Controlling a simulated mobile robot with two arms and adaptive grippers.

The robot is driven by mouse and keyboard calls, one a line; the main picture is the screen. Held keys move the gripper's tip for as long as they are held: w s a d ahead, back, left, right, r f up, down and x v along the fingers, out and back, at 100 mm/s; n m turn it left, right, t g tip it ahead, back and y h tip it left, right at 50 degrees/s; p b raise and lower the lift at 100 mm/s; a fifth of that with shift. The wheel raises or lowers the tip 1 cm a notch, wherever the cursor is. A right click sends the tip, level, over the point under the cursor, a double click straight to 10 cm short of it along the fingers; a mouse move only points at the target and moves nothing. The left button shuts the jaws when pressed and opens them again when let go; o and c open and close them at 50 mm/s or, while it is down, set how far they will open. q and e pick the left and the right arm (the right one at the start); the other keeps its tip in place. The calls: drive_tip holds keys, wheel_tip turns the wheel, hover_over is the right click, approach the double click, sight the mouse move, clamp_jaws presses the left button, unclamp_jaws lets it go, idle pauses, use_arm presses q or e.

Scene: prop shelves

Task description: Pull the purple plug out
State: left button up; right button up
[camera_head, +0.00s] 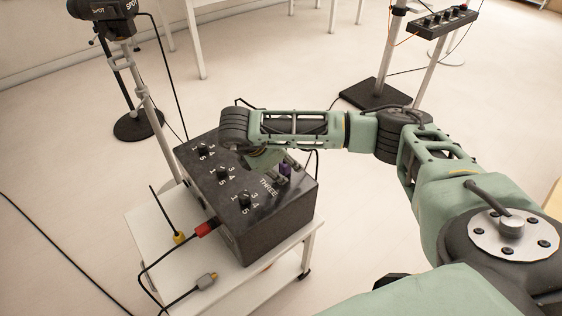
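The purple plug (285,169) is upright at the right part of the top of a black box (262,222), beside the white word "THREE". My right gripper (284,170) reaches in from the right over the box, with its fingertips right by the plug. The fingers are small and partly hidden by the hand, so I cannot tell whether they touch the plug or are closed on it. My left gripper is not in view.
The box has several numbered dials and stands on a white cart (157,222). A red plug (207,228) with a black cable is in its front side. A yellow plug (180,238) and a grey plug (207,280) lie on the cart. A tripod lamp (105,12) stands behind left.

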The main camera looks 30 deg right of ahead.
drive_tip(key=shift+r, duration=0.15)
clamp_jaws()
idle(0.4)
